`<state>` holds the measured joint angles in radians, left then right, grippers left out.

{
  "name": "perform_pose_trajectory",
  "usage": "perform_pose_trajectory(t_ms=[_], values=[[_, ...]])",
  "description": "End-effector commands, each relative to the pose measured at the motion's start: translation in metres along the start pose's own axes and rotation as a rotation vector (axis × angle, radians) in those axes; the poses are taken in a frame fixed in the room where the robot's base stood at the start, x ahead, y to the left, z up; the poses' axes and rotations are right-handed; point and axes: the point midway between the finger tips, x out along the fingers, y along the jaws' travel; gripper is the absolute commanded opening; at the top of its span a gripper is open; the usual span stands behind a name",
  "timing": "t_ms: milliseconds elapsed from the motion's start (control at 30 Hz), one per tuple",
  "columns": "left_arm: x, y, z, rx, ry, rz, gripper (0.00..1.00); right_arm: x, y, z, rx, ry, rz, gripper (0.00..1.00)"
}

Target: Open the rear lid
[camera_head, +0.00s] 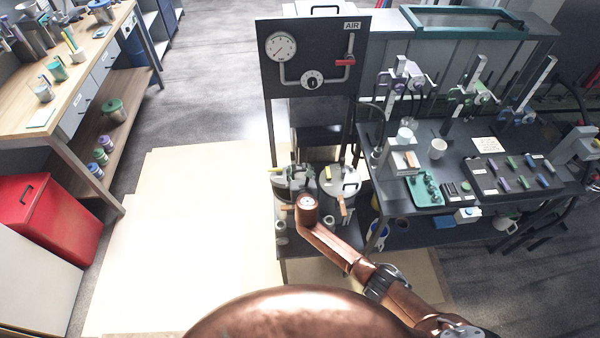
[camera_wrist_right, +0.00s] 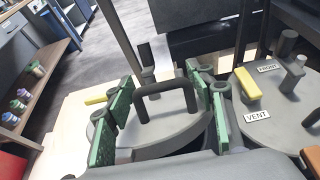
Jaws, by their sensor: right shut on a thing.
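In the right wrist view, a grey round lid (camera_wrist_right: 150,132) with a black arched handle (camera_wrist_right: 166,90) is in front of my right gripper (camera_wrist_right: 160,82). A second grey lid (camera_wrist_right: 285,112), labelled FRONT and VENT, lies to the right, so the held one appears to be the rear lid. In the head view my right gripper (camera_head: 294,180) covers most of the rear lid; the front lid (camera_head: 337,178) shows beside it. I cannot tell whether the held lid is raised. My left gripper is not in view.
A dark panel (camera_head: 312,60) with a gauge and AIR valve stands behind the lids. A dark bench (camera_head: 455,190) with clamps, tools and a white cup is at right. A wooden workbench (camera_head: 70,95) and red box (camera_head: 45,215) are at left. Pale floor between is clear.

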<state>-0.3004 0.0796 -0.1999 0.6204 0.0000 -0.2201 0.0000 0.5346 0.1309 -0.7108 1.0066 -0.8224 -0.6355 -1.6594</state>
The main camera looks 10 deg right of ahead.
Motion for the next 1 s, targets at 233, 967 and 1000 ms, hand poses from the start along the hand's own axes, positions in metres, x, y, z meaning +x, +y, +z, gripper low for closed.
perform_pose_trajectory(t_ms=[233, 967, 1000], values=[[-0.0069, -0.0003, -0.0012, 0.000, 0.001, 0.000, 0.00, 0.0052, -0.0001, 0.0175, -0.002, -0.011, 0.000, 0.06], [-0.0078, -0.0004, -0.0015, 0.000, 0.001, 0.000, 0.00, 0.0067, -0.0001, 0.0175, -0.001, -0.008, 0.000, 0.62], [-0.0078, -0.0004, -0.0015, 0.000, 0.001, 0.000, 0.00, 0.0067, -0.0001, 0.0169, -0.001, -0.007, 0.000, 0.65]])
